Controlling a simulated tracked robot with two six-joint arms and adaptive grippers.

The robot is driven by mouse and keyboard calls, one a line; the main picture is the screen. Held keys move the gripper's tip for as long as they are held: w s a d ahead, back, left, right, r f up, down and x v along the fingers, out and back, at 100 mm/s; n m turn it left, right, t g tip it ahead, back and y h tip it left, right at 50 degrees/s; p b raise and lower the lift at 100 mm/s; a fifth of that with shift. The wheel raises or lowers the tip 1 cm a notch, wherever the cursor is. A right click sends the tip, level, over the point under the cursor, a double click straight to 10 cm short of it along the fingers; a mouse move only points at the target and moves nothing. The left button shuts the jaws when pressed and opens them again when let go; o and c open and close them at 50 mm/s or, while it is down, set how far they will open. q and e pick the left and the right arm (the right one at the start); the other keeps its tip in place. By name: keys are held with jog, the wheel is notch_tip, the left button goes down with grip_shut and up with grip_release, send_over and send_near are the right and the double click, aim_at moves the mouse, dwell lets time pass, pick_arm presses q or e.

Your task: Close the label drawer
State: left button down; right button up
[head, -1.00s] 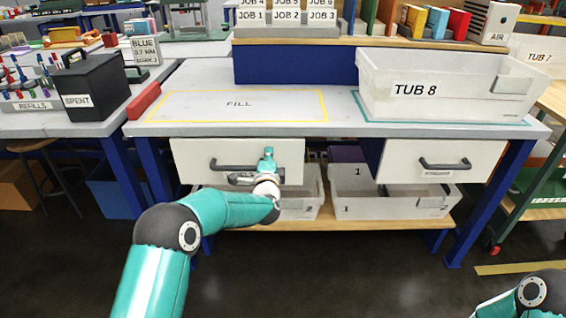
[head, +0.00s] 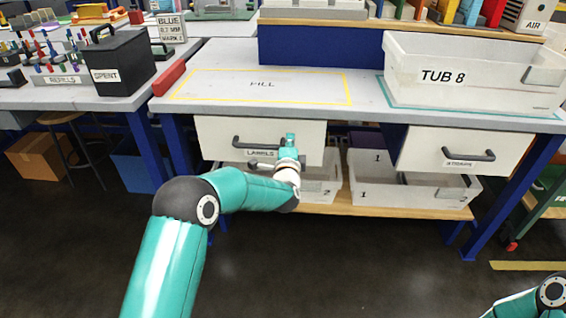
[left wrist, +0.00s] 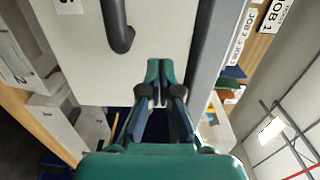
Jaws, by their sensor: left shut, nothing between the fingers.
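The label drawer (head: 222,128) has a white front with a dark bar handle (head: 255,143) and a LABELS tag. It sits under the left part of the bench top, its upper edge close below the bench edge. I cannot tell if a gap remains behind the front. My left gripper (head: 289,146) is shut and empty at the right part of this front, right of the handle. In the left wrist view, the shut fingertips (left wrist: 160,66) overlap the white front (left wrist: 85,75), beside the handle (left wrist: 117,25); contact is unclear. My right gripper is out of view.
A second drawer (head: 425,143) is at the right under the bench. TUB 8 (head: 485,85) stands on the bench top (head: 365,100). White tubs (head: 405,195) sit on the wooden shelf below. The taped FILL area (head: 262,85) is empty. Open floor lies in front.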

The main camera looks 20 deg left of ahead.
pick_arm(q)
jog(key=p+v, duration=0.1)
jog(key=v, duration=1)
jog(key=s+a+f+g, duration=0.2)
jog(key=a+f, duration=0.4)
jog(key=f, duration=0.2)
jog(key=s+d+f+n+g+h, duration=0.1)
jog(key=s+f+n+g+h, duration=0.15)
jog(key=s+f, duration=0.4)
jog(key=s+f+n+g+h, duration=0.1)
jog(key=s+f+g, duration=0.25)
jog(key=f, duration=0.55)
jog(key=s+d+f+n+g+h, duration=0.2)
jog(key=s+d+f+n+g, duration=0.15)
jog(key=s, duration=0.55)
jog(key=s+d+f+n+g+h, duration=0.1)
jog(key=s+d+f+n+g, duration=0.25)
jog(key=s, duration=0.55)
jog(key=s+d+n+g+h, duration=0.1)
jog(key=s+d+n+g, duration=0.1)
jog(key=s+n, duration=0.5)
notch_tip(320, 180, up, 25)
jog(key=p, duration=2.6)
jog(key=shift+r, duration=0.15)
jog(key=shift+w, duration=0.15)
